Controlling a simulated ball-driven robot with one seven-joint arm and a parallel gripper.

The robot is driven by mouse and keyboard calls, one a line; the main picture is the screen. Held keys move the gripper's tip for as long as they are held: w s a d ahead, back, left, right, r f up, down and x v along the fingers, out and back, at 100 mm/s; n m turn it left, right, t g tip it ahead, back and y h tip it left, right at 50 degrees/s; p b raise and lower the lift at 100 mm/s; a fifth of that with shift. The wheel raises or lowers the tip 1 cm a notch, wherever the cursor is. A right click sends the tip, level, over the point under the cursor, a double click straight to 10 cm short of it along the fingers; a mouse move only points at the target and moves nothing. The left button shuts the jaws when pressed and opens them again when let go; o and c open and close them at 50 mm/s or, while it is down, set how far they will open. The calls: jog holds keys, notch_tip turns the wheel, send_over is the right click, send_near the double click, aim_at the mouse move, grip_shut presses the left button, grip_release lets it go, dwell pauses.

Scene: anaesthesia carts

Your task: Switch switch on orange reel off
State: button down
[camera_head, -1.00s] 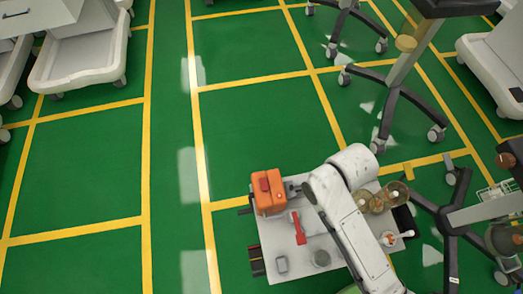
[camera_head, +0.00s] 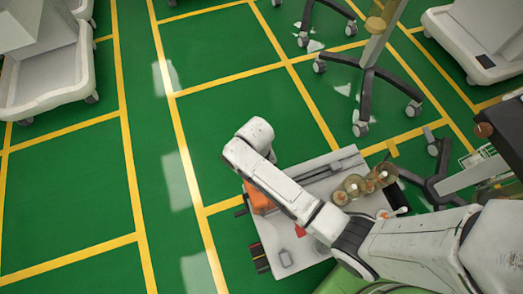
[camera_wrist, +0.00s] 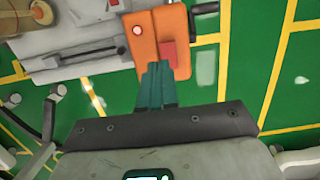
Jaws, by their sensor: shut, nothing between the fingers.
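The orange reel (camera_head: 258,200) sits at the left side of a light grey cart top in the head view, mostly hidden behind my white arm. My gripper (camera_wrist: 157,68) is shut and empty. Its dark teal fingertips overlap the reel's lower part in the picture, just left of the red switch. I cannot tell whether they touch it. In the head view the fingers are hidden.
The cart top (camera_head: 325,183) also holds glass jars (camera_head: 362,184) at its right and a red item (camera_head: 300,231) near the front. A wheeled stand (camera_head: 367,80) is behind it. A white cart (camera_head: 40,80) stands far left. Green floor to the left is clear.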

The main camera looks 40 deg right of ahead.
jog(key=f, duration=0.4)
jog(key=s+f+b, duration=0.1)
jog(key=f, duration=0.2)
jog(key=shift+a+f, duration=0.1)
jog(key=shift+a, duration=0.1)
jog(key=shift+s, duration=0.1)
